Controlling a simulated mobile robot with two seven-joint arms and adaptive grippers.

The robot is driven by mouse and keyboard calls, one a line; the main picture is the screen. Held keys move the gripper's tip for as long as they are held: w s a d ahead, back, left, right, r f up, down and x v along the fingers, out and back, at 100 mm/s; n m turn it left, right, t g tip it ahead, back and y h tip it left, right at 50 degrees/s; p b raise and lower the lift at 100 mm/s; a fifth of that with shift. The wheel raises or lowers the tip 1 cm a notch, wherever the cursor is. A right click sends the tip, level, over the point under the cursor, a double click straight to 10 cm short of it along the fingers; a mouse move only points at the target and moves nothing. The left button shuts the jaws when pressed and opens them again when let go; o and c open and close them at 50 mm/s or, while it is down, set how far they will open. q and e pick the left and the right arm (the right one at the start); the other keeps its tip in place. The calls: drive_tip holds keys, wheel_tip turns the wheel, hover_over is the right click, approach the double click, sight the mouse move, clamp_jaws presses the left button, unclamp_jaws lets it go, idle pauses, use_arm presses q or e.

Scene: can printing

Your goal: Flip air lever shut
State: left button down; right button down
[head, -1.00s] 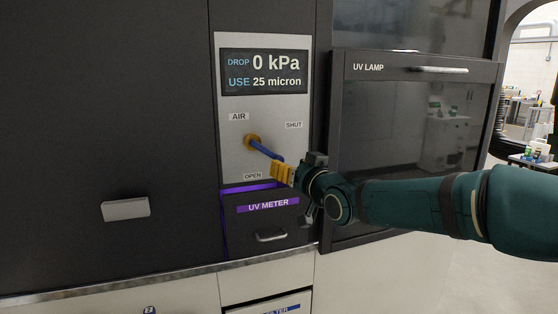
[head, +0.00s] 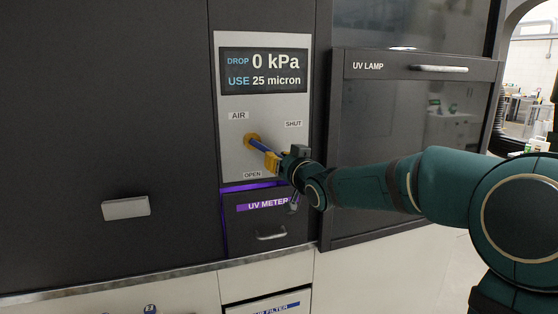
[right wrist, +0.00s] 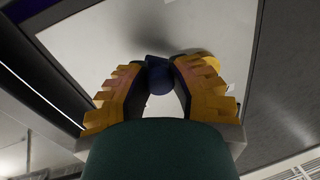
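The air lever (head: 258,146) is a blue rod on a yellow hub (head: 249,140), set in a light panel. It slants down and right from the hub, between the SHUT label (head: 293,124) and the OPEN label (head: 252,174). My right gripper (head: 270,161) has yellow fingers at the rod's outer end. In the right wrist view, the blue lever end (right wrist: 159,77) sits between the dark pads of the right gripper (right wrist: 161,68) and fills the gap near the tips. The fingers look shut on it. My left gripper is not in view.
The display (head: 263,71) above reads 0 kPa drop and 25 micron use. A UV METER drawer (head: 270,220) lies just below. The UV LAMP door (head: 410,150) stands to the right, behind my right arm. A pale handle (head: 126,208) is on the left.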

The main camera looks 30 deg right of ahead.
drive_tip(key=shift+s+d+r+n+b, duration=0.1)
drive_tip(key=shift+d+r+n+b, duration=0.35)
drive_tip(key=shift+n, duration=0.45)
wheel_tip(320, 180, up, 2)
drive_tip(key=n, duration=0.3)
drive_tip(key=shift+d+g, duration=0.15)
drive_tip(key=shift+g, duration=0.25)
drive_tip(key=c, duration=0.8)
unclamp_jaws()
drive_tip(key=shift+o, duration=0.2)
drive_tip(key=shift+s, duration=0.15)
drive_tip(key=s+r, duration=0.1)
drive_tip(key=s, duration=1)
drive_tip(key=shift+s+a, duration=0.4)
drive_tip(key=shift+a, duration=0.05)
